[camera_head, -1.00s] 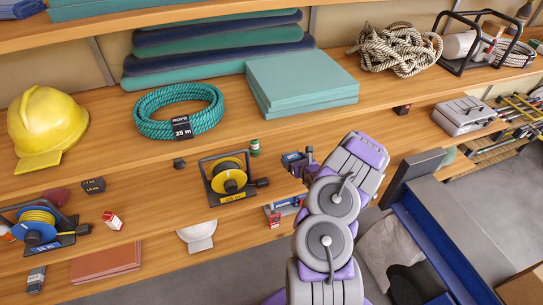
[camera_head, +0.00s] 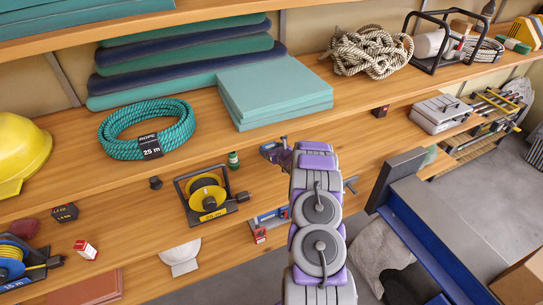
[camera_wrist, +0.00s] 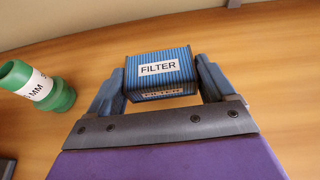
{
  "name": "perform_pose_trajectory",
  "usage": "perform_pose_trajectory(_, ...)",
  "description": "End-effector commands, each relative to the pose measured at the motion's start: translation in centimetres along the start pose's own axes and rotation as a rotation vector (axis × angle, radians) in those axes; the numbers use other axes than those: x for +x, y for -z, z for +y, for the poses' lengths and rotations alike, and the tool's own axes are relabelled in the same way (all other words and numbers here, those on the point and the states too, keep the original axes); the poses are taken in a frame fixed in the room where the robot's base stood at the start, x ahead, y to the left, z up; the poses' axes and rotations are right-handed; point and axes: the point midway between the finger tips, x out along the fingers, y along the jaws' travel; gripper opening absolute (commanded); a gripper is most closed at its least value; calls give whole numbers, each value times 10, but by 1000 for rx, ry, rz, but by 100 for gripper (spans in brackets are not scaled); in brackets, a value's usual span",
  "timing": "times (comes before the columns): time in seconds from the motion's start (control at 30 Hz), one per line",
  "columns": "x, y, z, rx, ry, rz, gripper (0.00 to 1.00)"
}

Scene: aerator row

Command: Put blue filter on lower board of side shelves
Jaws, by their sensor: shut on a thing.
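The blue filter (camera_wrist: 159,70) is a small, blue-striped box labelled FILTER. My gripper (camera_wrist: 161,78) is shut on it, one finger at each side, in the wrist view. The filter is over or on a wooden board (camera_wrist: 260,70); I cannot tell if it touches. In the head view my gripper (camera_head: 275,153) is over the middle board, partly hidden by my arm; the filter is not clear there. The wooden shelves show a wide upper board (camera_head: 190,172) and a lower board (camera_head: 215,262). I cannot tell which are the side shelves.
A green labelled cylinder (camera_wrist: 38,88) stands left of the filter. A yellow cable reel (camera_head: 206,196) and a red-blue item (camera_head: 268,222) are near my arm. A blue-framed bench (camera_head: 430,235) is at right. A tool rack (camera_head: 487,118) is at back right.

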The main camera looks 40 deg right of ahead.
Motion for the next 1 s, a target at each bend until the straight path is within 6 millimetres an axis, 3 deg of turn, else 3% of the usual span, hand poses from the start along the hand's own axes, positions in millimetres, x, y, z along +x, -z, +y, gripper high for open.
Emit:
perform_pose_trajectory(0.1, 4, -1, 4, -5, -1, -2, 54)
perform_pose_trajectory(0.33, 17, 30, -1, 3, -4, -1, 54)
perform_pose_trajectory(0.57, 18, 32, -2, 5, -6, -1, 54)
perform_pose_trajectory(0.6, 18, 32, -2, 4, -5, -1, 86)
perform_pose_trajectory(0.77, 18, 30, 0, 1, -3, 0, 100)
perform_pose_trajectory(1.0, 17, 30, 1, 1, -3, -1, 100)
